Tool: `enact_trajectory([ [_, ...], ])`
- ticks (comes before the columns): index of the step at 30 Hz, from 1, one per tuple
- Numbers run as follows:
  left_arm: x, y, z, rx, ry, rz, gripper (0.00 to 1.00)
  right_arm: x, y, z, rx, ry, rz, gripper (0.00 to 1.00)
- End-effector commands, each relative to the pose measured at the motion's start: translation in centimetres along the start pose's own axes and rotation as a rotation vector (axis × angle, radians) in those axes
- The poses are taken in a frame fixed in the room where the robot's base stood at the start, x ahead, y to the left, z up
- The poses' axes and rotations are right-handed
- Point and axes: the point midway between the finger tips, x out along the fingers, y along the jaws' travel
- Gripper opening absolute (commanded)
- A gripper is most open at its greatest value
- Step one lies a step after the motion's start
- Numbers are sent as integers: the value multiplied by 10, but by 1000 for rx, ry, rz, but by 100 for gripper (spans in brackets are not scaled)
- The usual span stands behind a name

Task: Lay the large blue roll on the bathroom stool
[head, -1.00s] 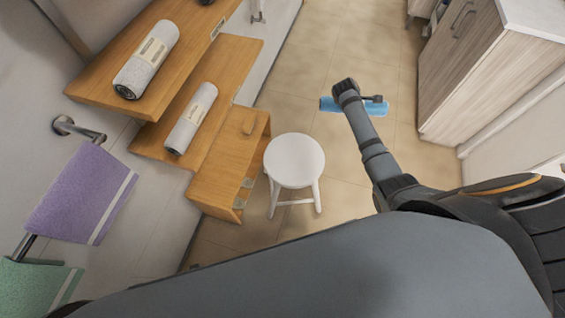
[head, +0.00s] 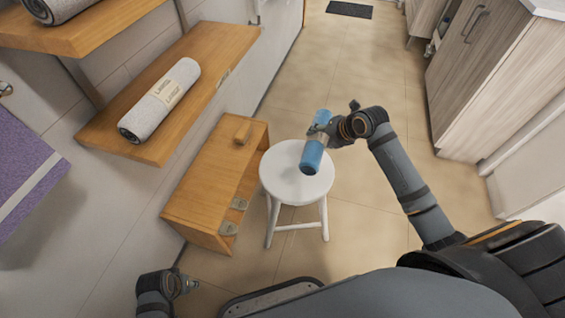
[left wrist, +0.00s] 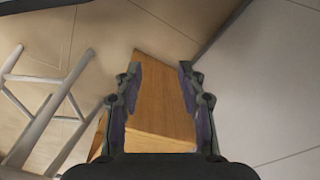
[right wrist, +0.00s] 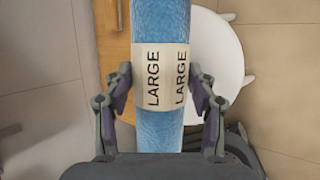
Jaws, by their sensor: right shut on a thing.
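The large blue roll (head: 312,171) is in my right gripper (head: 322,137) and overlaps the right part of the stool's seat in the head view. I cannot tell whether it touches the seat. In the right wrist view the roll (right wrist: 187,20), with a label reading LARGE, lies between the two fingers (right wrist: 165,90), in front of the white seat. The white round bathroom stool (head: 280,185) stands upright, its seat otherwise bare. My left gripper (head: 186,284) is low at the left; the left wrist view shows its fingers (left wrist: 162,80) apart and empty.
A wooden box-shaped unit (head: 205,185) stands close left of the stool. A wooden shelf (head: 215,55) with a grey roll (head: 160,100) is above it. A purple towel (head: 20,170) hangs at the left. Cabinets (head: 490,70) stand at the right. Floor is clear behind the stool.

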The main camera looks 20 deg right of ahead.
Motion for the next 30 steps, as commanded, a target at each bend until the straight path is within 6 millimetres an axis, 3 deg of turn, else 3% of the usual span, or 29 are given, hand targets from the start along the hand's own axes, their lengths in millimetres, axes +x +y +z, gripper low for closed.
enact_trajectory([
  [7, -44, 10, -5, 10, -2, 19, 40, 53, 40, -36, 8, 4, 11, 13],
  [10, -71, 14, -3, 17, -5, 30, 40, 79, 43, -50, 6, 3, 5, 13],
  [15, -62, 19, -3, 19, 34, 48, 40, 105, 47, -62, 3, -1, 3, 13],
  [21, -60, 20, -5, 19, 50, 53, 40, 110, 49, -65, 2, -3, 3, 13],
  [24, -50, 23, -4, 18, 72, 61, 40, 126, 48, -73, 3, 0, 2, 13],
  [30, -35, 29, -8, 14, 146, 85, 40, 145, 33, -79, 2, -3, 1, 13],
])
